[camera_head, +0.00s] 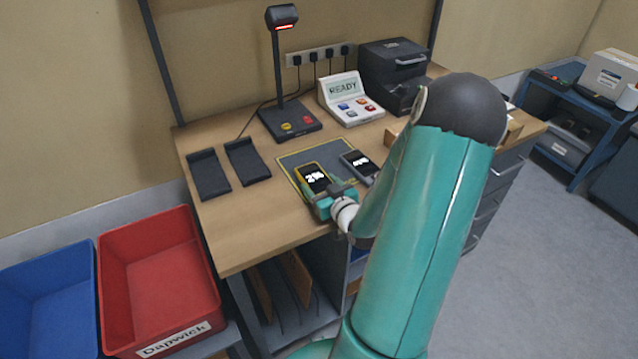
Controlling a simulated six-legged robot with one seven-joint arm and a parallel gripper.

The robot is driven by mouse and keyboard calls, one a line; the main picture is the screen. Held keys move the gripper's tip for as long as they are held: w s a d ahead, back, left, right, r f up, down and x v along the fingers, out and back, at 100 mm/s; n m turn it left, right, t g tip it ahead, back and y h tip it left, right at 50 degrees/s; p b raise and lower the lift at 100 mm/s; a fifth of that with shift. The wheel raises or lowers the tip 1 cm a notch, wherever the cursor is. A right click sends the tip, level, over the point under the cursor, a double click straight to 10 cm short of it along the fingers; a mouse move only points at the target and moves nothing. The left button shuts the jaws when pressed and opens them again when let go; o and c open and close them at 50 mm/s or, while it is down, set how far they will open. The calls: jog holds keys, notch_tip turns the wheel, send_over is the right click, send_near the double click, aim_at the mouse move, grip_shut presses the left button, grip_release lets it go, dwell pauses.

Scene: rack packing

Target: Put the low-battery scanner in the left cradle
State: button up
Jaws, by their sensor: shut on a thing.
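A scanner with a yellow edge (311,178) is at the front of a grey mat with a yellow border (297,156). Its screen shows a number that looks like 2%, not sharp. My gripper (328,194) is shut on its near end; whether it is lifted off the mat I cannot tell. A second, grey scanner (357,163) lies to the right; its screen is too small to read. Two dark cradles, the left one (208,174) and the right one (247,160), stand empty on the left of the bench.
A post scanner on a black base (290,122) stands behind the mat. A white console reading READY (348,100) and a black printer (392,72) are behind it. The bench top (257,213) is clear at front left; red (158,275) and blue bins (45,305) stand below.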

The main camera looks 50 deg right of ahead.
jog(key=shift+w+f, duration=0.1)
jog(key=shift+f, duration=0.1)
jog(key=o, duration=1.3)
jog(key=shift+c, duration=0.2)
jog(key=shift+f, duration=0.1)
